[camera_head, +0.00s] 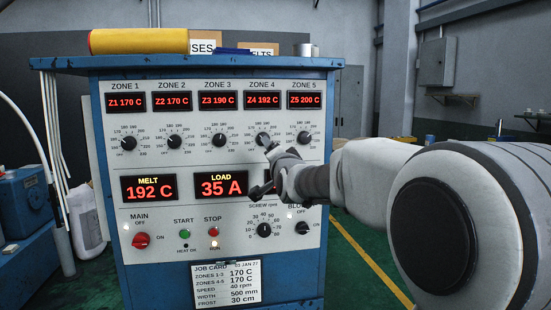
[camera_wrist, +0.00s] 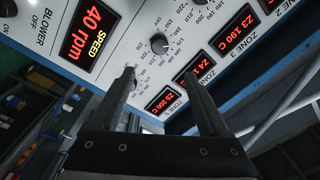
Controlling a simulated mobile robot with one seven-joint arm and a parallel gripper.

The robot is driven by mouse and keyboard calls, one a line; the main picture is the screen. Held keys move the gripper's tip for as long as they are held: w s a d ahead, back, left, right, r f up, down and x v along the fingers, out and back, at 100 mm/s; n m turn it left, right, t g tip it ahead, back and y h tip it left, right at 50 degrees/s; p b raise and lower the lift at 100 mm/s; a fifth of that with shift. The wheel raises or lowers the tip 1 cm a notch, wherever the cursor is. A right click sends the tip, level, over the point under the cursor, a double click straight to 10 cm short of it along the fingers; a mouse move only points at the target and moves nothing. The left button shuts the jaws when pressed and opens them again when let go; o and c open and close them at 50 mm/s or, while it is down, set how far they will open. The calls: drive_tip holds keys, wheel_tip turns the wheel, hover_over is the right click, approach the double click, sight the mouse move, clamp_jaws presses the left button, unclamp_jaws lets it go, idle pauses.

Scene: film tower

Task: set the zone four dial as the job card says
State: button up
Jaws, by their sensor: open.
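The zone four dial (camera_head: 263,140) is a dark round knob on the white control panel (camera_head: 240,160), under a red display (camera_head: 262,100) reading Z4 192 C. My gripper (camera_head: 265,170) is open and empty in front of the panel, just below this dial. In the wrist view the dial (camera_wrist: 159,43) shows beyond and between the open fingertips (camera_wrist: 159,74), apart from them. Its exact setting is too small to read. The job card (camera_head: 227,284) on the panel's lower edge reads zones 1-3 170 C and zones 4-5 170 C.
Neighbouring dials for zone three (camera_head: 219,140) and zone five (camera_head: 303,138) sit close on either side. Below are the load display (camera_head: 221,185), screw speed knob (camera_head: 264,230) and main switch (camera_head: 141,240). A yellow roll (camera_head: 138,41) lies on the cabinet top.

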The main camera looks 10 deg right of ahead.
drive_tip(key=shift+s, duration=1)
